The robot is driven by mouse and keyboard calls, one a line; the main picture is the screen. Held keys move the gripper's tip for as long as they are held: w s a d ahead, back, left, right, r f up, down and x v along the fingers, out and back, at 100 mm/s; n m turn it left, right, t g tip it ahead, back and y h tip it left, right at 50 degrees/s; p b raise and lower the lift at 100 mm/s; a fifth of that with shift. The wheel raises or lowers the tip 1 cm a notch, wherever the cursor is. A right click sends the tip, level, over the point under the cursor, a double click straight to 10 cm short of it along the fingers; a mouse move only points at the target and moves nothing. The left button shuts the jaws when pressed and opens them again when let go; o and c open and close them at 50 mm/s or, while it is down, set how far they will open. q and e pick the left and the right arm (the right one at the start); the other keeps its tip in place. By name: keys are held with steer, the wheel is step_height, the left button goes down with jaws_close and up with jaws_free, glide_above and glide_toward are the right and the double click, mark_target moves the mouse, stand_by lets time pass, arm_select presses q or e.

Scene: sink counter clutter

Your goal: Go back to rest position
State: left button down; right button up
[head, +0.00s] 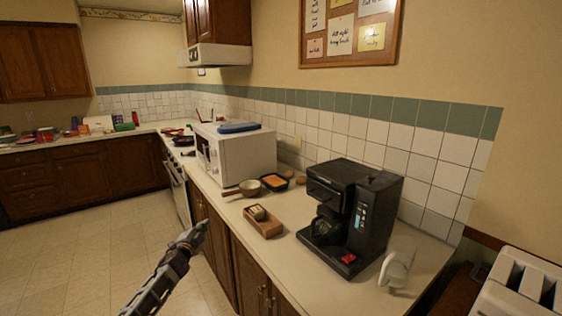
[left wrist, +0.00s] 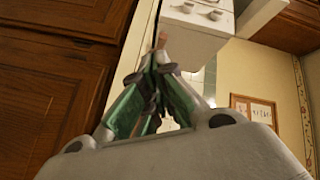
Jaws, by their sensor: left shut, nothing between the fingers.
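My left gripper (head: 192,238) is in the lower middle of the head view, over the floor in front of the dark wooden cabinets. It is apart from the counter (head: 284,258) and everything on it. In the left wrist view its fingers (left wrist: 158,62) meet at the tips, with nothing held between them. My right gripper does not show in either view.
A white toaster (head: 520,285) is at the far right. The floor (head: 90,245) at left is clear.

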arm_select(q)
steer(key=s+a+f+n+g+y, duration=0.1)
steer(key=s+a+f+n+g, duration=0.15)
steer(key=f, duration=0.65)
steer(key=s+a+f+n+g+y, duration=0.15)
steer(key=s+f, duration=0.25)
steer(key=f, duration=0.4)
steer(key=s+a+f+n+g, duration=0.1)
steer(key=s+a+f+n, duration=0.15)
steer(key=f, duration=0.65)
steer(key=s+f+n+g, duration=0.3)
steer(key=s+f+g, duration=0.1)
steer(key=s+f, duration=1.5)
steer(key=s+d+f+g, duration=0.2)
steer(key=s+f, duration=0.5)
steer(key=s, duration=0.4)
steer(key=s+d+f+g, duration=0.25)
steer(key=s+f, duration=0.45)
steer(key=s, duration=0.4)
steer(key=s+d+f+g, duration=0.1)
steer(key=s+d+f, duration=0.1)
steer(key=s, duration=1.1)
steer(key=s+d+f+n+g, duration=0.1)
steer(key=s+d+f, duration=0.2)
steer(key=s, duration=1)
steer(key=shift+s+f+g+h, duration=0.25)
steer(key=shift+g+h, duration=0.1)
